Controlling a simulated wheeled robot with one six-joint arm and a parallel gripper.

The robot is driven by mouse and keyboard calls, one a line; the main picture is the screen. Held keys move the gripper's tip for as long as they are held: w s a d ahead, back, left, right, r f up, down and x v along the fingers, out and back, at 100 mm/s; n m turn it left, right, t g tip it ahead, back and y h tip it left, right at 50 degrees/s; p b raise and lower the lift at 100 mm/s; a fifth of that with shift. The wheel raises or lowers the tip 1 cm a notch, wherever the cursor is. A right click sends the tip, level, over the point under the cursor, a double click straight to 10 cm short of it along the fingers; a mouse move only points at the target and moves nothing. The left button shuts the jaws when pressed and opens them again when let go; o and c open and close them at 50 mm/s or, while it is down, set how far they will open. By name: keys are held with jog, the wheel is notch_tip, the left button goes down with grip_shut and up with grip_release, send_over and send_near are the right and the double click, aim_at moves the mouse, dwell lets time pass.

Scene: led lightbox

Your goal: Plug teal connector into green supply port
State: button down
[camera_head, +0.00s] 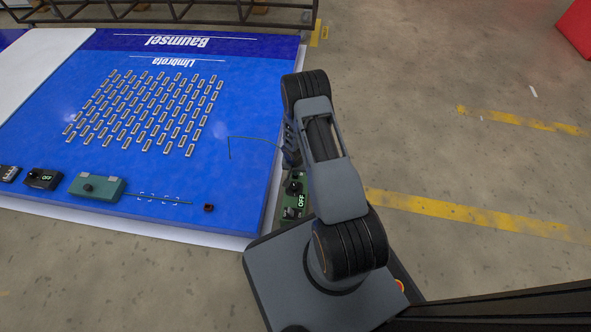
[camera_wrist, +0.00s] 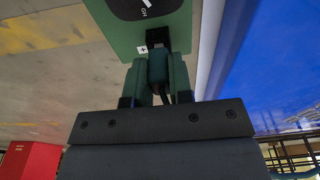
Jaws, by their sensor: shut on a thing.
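In the wrist view my gripper (camera_wrist: 158,62) is shut on the teal connector (camera_wrist: 158,72), which sits between its two green fingers. The connector's front end is right at the black port (camera_wrist: 155,37) on the edge of the green supply box (camera_wrist: 125,38), beside a small "+" mark. I cannot tell whether it touches the port or is inside it. In the head view my gripper (camera_head: 290,157) is partly hidden by my arm, just above the green supply box (camera_head: 303,187) with its black knob and "OFF" label. A thin wire (camera_head: 250,138) runs left from my gripper to the blue panel.
The blue panel (camera_head: 235,185) carries rows of LED modules (camera_head: 150,110). A teal box (camera_head: 97,187) stands on its near edge, with a cable running right to a small dark piece (camera_head: 208,208). A dark box (camera_head: 42,179) is left of it. Floor on the right is clear.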

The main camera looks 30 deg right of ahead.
jog(key=shift+f+b, duration=0.4)
jog(key=shift+b, duration=0.05)
jog(key=c, duration=0.9)
grip_release()
jog(key=shift+c, duration=0.2)
jog(key=shift+s+a+r+p, duration=0.15)
jog(key=shift+r+p, duration=0.6)
jog(key=shift+r, duration=0.6)
jog(key=shift+s+a+r+p, duration=0.1)
jog(key=shift+r+p, duration=0.6)
jog(key=shift+r, duration=0.6)
jog(key=shift+s+a+r+p, duration=0.15)
jog(key=shift+r+p, duration=0.6)
jog(key=shift+r, duration=0.6)
jog(key=shift+d, duration=0.15)
